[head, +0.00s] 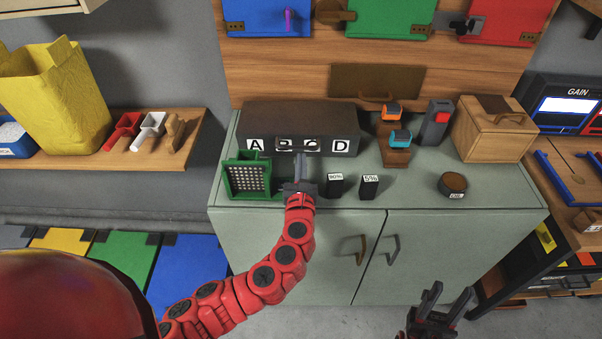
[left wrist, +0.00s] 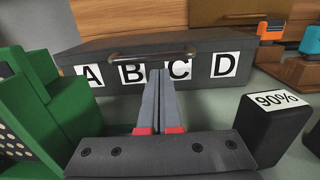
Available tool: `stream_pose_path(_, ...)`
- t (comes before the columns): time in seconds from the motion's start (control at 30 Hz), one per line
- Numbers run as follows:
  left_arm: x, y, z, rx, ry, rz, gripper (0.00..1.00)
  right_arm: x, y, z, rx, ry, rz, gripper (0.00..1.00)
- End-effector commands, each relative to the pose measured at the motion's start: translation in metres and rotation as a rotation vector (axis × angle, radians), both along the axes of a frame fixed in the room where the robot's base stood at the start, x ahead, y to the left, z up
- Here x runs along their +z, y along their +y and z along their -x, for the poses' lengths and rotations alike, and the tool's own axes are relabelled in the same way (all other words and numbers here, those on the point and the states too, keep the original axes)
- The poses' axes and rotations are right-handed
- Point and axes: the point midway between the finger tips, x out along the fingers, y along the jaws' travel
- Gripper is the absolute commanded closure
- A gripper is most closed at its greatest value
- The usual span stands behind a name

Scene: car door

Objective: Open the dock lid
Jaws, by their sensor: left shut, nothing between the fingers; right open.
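The dock is a dark grey box (head: 262,119) on the cabinet top, its lid closed, with white labels A, B, C and D along its front. In the left wrist view, the box (left wrist: 115,54) has a metal bar handle (left wrist: 150,55) along the upper front edge. My left gripper (head: 299,157) is shut and empty in front of the box. Its fingertips (left wrist: 159,75) appear just below the handle, between B and C; I cannot tell whether they touch it. My right gripper (head: 431,295) is open and empty, low in front of the cabinet, away from the box.
A green perforated holder (head: 247,178) stands left of my left gripper. Two small black blocks, one marked 90% (head: 335,185) and another (head: 369,187), stand to its right. Orange and blue devices (head: 396,135) and a wooden box (head: 493,130) stand farther right. The cabinet top (head: 420,185) has free room at right.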

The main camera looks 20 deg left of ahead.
Motion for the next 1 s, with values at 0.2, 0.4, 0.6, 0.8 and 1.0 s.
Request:
stream_pose_path(0.2,-0.001,0.002,-0.008,-0.001,0.002,0.001,1.00,0.001,0.000,0.000,0.000,0.000,0.000,0.55)
stream_pose_path(0.4,-0.001,0.002,-0.008,-0.002,0.002,0.000,1.00,0.001,0.000,0.000,0.000,0.000,0.000,0.55)
stream_pose_path(0.6,0.004,0.002,-0.007,-0.002,0.010,0.003,1.00,0.008,0.000,0.000,0.000,0.000,0.000,0.55)
stream_pose_path(0.8,0.014,0.000,-0.006,-0.001,0.042,0.012,1.00,0.029,0.000,0.000,0.000,0.000,0.000,0.55)
stream_pose_path(1.0,0.017,-0.001,-0.006,-0.001,0.061,0.017,1.00,0.039,0.000,0.000,0.000,0.000,0.000,0.55)
